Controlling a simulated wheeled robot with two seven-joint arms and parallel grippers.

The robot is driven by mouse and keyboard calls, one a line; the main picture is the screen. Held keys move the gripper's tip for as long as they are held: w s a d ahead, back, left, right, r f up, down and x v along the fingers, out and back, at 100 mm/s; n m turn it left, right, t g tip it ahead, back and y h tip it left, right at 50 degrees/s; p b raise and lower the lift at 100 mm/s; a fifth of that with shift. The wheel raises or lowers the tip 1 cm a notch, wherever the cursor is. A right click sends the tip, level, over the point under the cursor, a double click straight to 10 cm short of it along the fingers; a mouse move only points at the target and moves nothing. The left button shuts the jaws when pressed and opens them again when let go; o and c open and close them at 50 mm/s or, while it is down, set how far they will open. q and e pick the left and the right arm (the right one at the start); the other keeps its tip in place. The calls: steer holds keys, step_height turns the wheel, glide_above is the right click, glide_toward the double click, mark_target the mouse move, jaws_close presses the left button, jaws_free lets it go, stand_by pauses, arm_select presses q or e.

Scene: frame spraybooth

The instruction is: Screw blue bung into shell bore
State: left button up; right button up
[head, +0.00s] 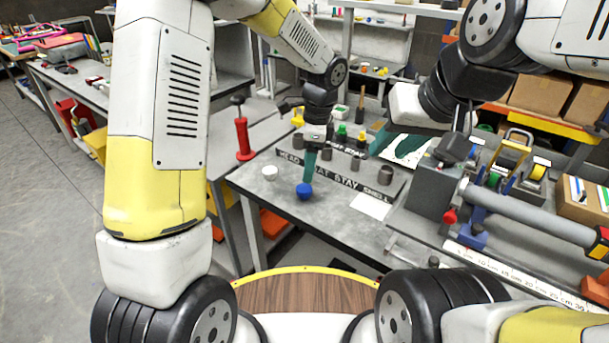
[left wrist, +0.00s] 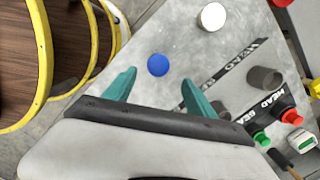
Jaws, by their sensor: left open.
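The blue bung (head: 304,191) stands on the grey bench top, near its front edge. My left gripper (head: 309,172) is just above it, pointing down, with teal fingers. In the left wrist view the blue bung (left wrist: 157,65) shows beyond the gap between the two spread fingertips (left wrist: 158,85), with nothing held. A dark grey hollow cylinder (head: 385,175) stands by the word SHELL on the label strip; I take it as the shell, and its bore is too small to make out.
A white round piece (head: 269,173) lies left of the bung. A white card (head: 371,206) lies front right. A clamp fixture with a grey tube (head: 530,212) occupies the right bench. A red tool (head: 242,137) stands left.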

mark_target(304, 187)
arm_select(q)
steer(key=f, duration=0.4)
steer(key=a+f, duration=0.1)
steer(key=f, duration=0.1)
steer(key=shift+s+f, duration=0.15)
steer(key=shift+f, duration=0.2)
jaws_close()
